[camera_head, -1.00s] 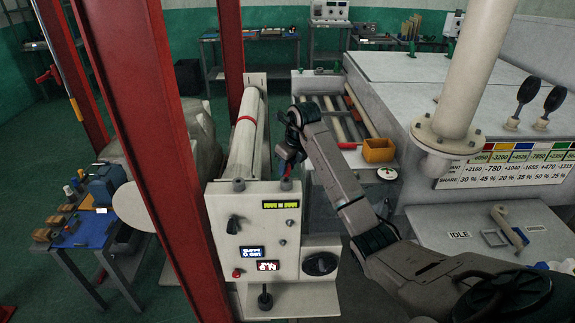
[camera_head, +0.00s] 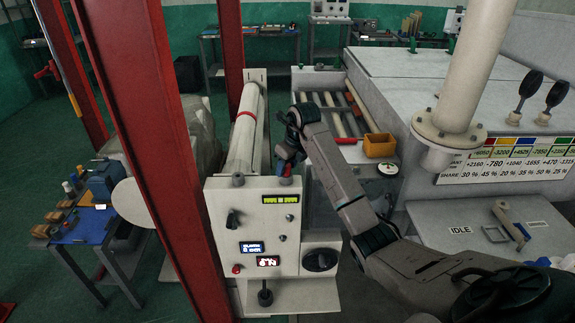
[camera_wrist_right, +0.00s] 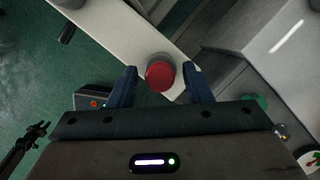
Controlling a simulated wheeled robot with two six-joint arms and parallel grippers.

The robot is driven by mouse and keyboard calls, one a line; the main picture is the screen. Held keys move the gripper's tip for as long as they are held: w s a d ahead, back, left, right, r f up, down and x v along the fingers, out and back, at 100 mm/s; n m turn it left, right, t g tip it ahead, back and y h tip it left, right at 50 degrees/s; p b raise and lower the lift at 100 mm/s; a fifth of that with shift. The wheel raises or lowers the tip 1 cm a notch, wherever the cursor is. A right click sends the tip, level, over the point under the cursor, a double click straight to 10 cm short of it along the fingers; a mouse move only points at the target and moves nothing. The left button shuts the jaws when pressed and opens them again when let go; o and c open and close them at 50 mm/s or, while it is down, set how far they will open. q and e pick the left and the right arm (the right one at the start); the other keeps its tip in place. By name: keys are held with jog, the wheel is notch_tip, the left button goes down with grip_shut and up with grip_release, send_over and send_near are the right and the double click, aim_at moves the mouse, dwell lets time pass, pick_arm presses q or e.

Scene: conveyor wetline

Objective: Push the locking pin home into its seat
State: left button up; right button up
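The locking pin appears to be the red round knob (camera_wrist_right: 160,74) on the white console top in the right wrist view. In the head view its red head (camera_head: 287,170) shows small at the right end of the top of the white console (camera_head: 222,262), partly covered by my gripper. My right gripper (camera_head: 287,158) reaches down over it. In the wrist view, the blue fingers of this gripper (camera_wrist_right: 160,86) are spread, one on each side of the knob, with a gap at both. The seat is hidden. A small dark claw (camera_wrist_right: 38,132), probably my left gripper, shows at the wrist view's left edge.
The console has displays and a black dial (camera_head: 320,260). A long white roller (camera_head: 245,135) lies behind it. An orange bin (camera_head: 379,145) and grey tank (camera_head: 440,85) stand right. A red post (camera_head: 165,160) rises on the left.

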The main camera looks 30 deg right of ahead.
jog(key=shift+o, duration=0.2)
jog(key=p+v, duration=0.2)
jog(key=v, duration=0.9)
jog(key=shift+f, duration=0.1)
